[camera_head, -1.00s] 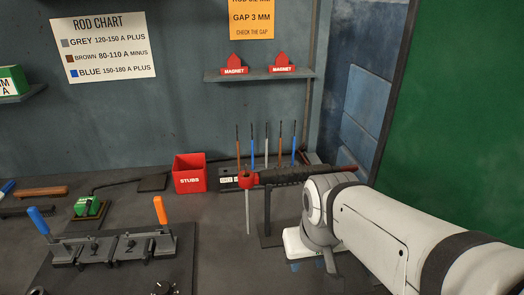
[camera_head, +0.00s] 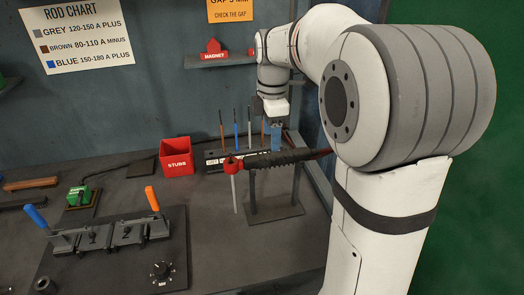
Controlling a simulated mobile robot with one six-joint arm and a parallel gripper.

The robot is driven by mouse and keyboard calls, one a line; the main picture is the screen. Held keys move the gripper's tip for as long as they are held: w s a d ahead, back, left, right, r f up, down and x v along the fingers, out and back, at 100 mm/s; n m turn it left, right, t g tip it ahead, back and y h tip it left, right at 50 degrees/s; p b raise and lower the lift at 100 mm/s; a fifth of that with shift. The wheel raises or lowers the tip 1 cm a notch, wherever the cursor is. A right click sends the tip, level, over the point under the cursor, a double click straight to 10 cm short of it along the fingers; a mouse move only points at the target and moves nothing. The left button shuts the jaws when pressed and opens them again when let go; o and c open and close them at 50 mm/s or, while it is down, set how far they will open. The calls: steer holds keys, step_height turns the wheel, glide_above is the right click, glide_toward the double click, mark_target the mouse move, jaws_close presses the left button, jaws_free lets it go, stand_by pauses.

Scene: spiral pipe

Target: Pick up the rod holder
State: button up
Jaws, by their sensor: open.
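The rod holder (camera_head: 282,159) has a black ribbed handle and a red head. It lies roughly level across a dark stand (camera_head: 277,211). A grey rod (camera_head: 234,193) points down from its red head. My gripper (camera_head: 277,138) points down behind and above the handle, near the rod rack, with bluish fingers. It is open and appears apart from the holder. The fingertips are small, and their gap is hard to make out.
A rack (camera_head: 214,159) with several upright thin rods stands behind the holder. A red STUBS box (camera_head: 177,157) is to its left. A shelf with a red magnet (camera_head: 214,48) hangs above. Bench between panel and stand is clear.

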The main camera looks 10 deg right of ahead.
mark_target(271, 154)
step_height(271, 154, down, 8)
steer(key=shift+w+r+p, duration=0.15)
steer(key=shift+r+p, duration=0.1)
steer(key=shift+p, duration=0.25)
steer(key=shift+c, duration=0.6)
steer(key=c, duration=0.9)
steer(key=shift+c, duration=0.2)
steer(key=shift+r, duration=0.1)
step_height(271, 154, up, 10)
steer(key=shift+f+b, duration=0.1)
steer(key=shift+b, duration=0.25)
